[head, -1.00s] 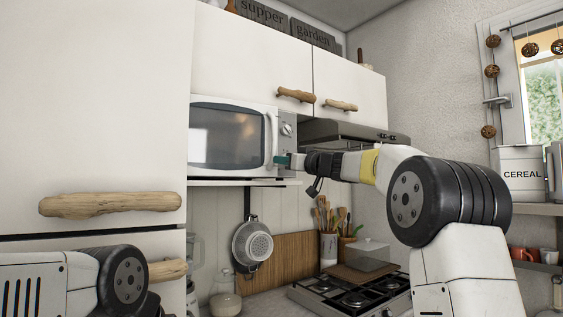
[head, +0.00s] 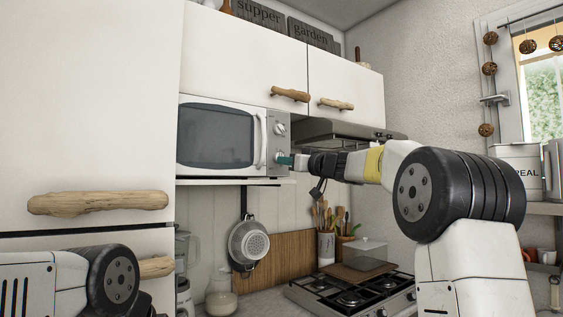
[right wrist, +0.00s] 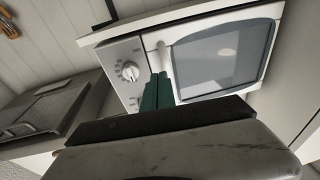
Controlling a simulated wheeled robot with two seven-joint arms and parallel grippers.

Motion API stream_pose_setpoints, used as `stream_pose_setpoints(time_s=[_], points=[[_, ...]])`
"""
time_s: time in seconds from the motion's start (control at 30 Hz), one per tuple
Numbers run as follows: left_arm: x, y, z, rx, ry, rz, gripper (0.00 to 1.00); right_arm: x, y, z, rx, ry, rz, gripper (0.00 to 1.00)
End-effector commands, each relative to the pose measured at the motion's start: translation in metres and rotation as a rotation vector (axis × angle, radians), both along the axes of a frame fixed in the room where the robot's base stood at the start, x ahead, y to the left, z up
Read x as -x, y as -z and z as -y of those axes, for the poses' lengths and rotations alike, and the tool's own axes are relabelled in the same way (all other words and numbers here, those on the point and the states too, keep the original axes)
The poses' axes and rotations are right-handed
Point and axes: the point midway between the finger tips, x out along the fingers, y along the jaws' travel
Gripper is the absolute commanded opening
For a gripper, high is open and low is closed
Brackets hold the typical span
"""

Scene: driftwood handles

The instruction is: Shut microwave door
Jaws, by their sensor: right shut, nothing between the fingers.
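The white microwave (head: 234,138) sits on a shelf under the upper cabinets. Its door (head: 215,135), with a dark window and a pale curved handle (head: 260,142), looks flush or nearly flush with the front; I cannot tell if it is latched. My right gripper (head: 284,159) is shut and empty, its teal fingertips in front of the lower control panel, just right of the handle. In the right wrist view, the shut fingers (right wrist: 157,92) overlap the area by the handle's end and the knob (right wrist: 130,72); contact is unclear. My left gripper is out of view.
Upper cabinets with driftwood handles (head: 290,94) are above the microwave. A range hood (head: 340,132) is to its right, above a gas stove (head: 350,296). A strainer (head: 249,243) hangs below the shelf. A tall cabinet (head: 95,110) stands at the left.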

Motion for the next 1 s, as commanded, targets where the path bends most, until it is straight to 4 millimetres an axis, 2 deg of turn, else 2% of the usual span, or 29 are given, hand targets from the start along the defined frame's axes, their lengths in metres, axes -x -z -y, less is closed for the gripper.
stream_pose_setpoints(time_s=[0.5, 0.83, 0.93, 1.0], points=[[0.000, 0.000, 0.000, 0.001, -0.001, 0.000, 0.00, 0.054, 0.011, 0.052, 0.000, -0.002, -0.001, 0.00], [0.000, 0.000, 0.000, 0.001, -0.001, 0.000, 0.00, 0.063, 0.010, 0.063, -0.009, 0.020, 0.005, 0.00], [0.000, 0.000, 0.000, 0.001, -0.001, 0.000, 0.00, 0.072, 0.003, 0.080, -0.036, 0.121, 0.018, 0.00], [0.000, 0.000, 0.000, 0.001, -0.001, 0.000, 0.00, 0.083, 0.005, 0.103, -0.062, 0.245, 0.007, 0.00]])
